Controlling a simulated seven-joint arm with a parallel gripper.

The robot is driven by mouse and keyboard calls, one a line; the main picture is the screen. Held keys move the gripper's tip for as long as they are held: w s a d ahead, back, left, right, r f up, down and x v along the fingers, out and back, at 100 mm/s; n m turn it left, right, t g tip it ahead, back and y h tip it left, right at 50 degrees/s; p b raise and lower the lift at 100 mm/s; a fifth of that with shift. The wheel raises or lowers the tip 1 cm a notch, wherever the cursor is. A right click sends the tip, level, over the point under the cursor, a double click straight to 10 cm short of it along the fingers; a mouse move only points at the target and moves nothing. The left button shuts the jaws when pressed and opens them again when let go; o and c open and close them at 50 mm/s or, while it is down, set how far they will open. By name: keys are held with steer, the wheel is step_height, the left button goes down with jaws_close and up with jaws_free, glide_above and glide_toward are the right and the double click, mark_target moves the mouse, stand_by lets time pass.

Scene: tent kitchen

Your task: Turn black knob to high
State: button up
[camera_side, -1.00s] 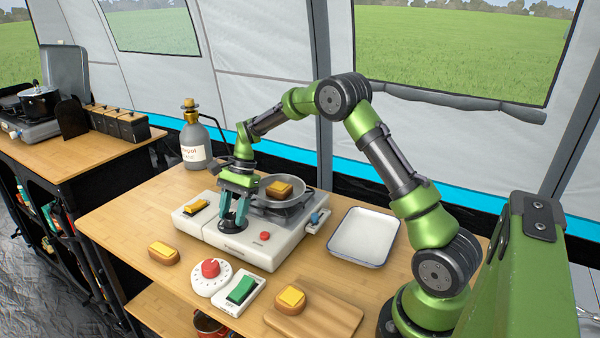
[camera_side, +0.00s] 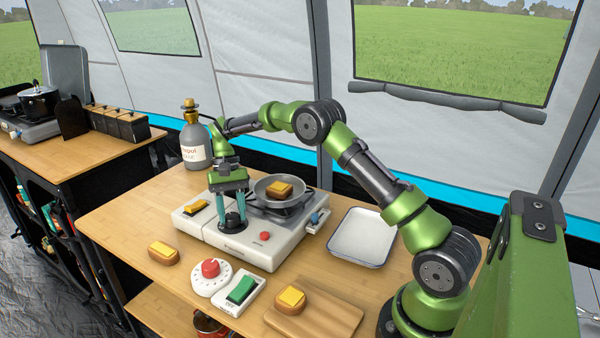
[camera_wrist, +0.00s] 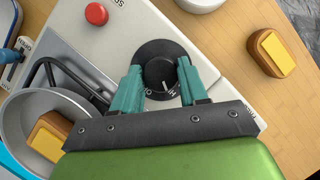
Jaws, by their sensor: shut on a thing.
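The black knob (camera_side: 233,221) sits on the front left of the white camping stove (camera_side: 262,250). In the wrist view the black knob (camera_wrist: 160,55) shows its white pointer line and letters on the ring near the fingers, including an H; the full marking is partly hidden. My gripper (camera_side: 232,215) points down over the knob, with its teal fingers on either side of it. In the wrist view my gripper (camera_wrist: 158,85) is shut on the knob. Which setting the pointer meets is hard to read, but it lies close to the H.
A pan (camera_side: 270,196) with a cheese-topped piece stands on the burner. A red button (camera_side: 264,236) is right of the knob. A red-knobbed timer (camera_side: 210,277), a green switch (camera_side: 240,291) and a wooden board (camera_side: 318,320) lie in front. A white tray (camera_side: 362,238) stands at right.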

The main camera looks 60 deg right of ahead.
steer(key=shift+n, duration=0.5)
steer(key=shift+h, duration=0.3)
steer(key=o, duration=1)
steer(key=shift+o, duration=0.2)
steer(key=v, duration=0.7)
steer(key=shift+w+r, duration=0.2)
steer(key=shift+r, duration=0.05)
